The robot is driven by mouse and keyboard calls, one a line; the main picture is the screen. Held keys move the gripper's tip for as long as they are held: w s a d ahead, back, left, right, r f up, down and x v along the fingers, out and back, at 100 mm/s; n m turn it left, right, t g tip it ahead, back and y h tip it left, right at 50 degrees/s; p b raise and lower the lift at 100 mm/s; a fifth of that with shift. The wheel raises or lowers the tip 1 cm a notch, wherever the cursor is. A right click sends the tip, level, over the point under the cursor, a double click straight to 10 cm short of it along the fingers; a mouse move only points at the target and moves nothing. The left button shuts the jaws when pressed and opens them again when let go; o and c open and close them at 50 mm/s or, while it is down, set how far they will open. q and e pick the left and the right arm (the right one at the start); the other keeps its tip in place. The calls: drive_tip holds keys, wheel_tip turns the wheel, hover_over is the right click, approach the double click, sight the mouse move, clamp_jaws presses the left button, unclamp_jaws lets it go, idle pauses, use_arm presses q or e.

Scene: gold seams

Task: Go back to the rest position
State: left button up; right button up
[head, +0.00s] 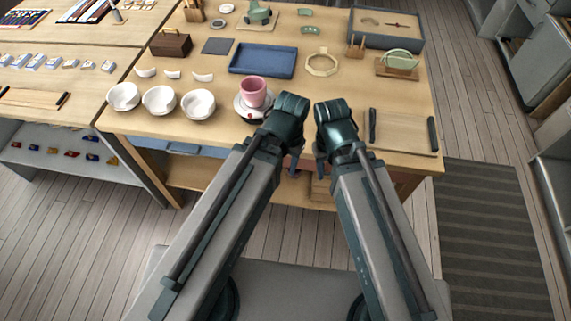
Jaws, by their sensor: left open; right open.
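My two arms reach forward side by side from the bottom of the head view to the front edge of the wooden table (225,128). My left gripper (294,166) points down at that edge, partly hidden behind its own wrist and arm. My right gripper (320,168) hangs just to the right of it, also mostly hidden. Both are open, and I see nothing held in them. A pink cup (253,90) stands on a white saucer (240,107) just left of my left wrist.
White bowls (159,98) stand left of the cup. Behind are a blue tray (262,51), an octagonal wooden frame (322,66) and a green piece on a wooden stand (401,60). A board (402,140) lies right of my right wrist. A striped mat (490,230) covers floor at right.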

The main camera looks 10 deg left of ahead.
use_arm(q)
drive_tip(key=shift+s+y, duration=0.25)
drive_tip(key=shift+y, duration=0.05)
drive_tip(key=shift+r, duration=0.1)
drive_tip(key=shift+r+p, duration=0.7)
drive_tip(key=shift+p, duration=0.05)
drive_tip(key=shift+o, duration=0.3)
